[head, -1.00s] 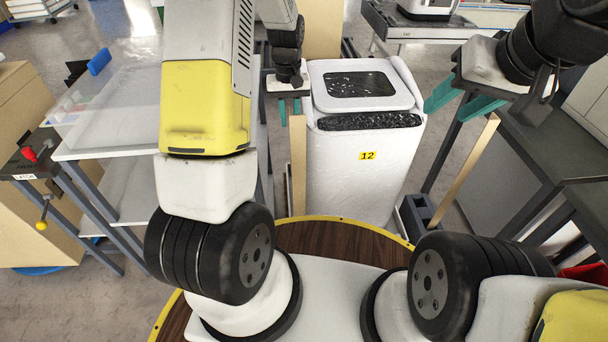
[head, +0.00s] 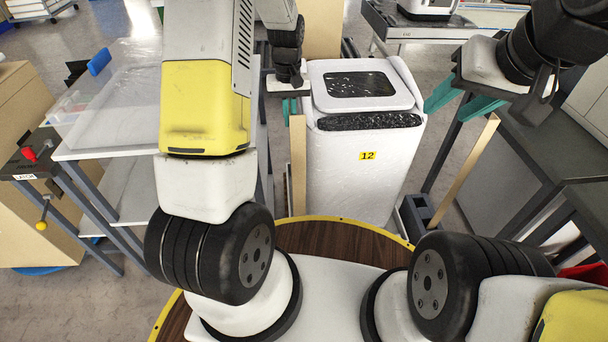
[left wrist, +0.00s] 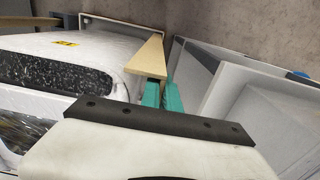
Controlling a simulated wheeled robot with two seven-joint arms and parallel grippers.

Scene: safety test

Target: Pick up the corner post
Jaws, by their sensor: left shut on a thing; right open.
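A tan corner post (head: 298,170) stands upright just left of the white bin in the head view. My left gripper (head: 290,108) has its teal fingers closed on the post's top end. In the left wrist view the same post (left wrist: 147,58) runs away from the teal fingertips (left wrist: 162,92). The post's lower end is partly hidden there. A second tan post (head: 466,168) slants right of the bin. My right gripper (head: 458,102) is open and empty, its teal fingers apart above that second post.
The white bin (head: 350,175) with a yellow "12" label stands between the two posts. A white shelf table (head: 110,140) is on the left, and a dark-topped bench (head: 550,130) is on the right. A small dark blue block (head: 416,212) sits near the second post's foot.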

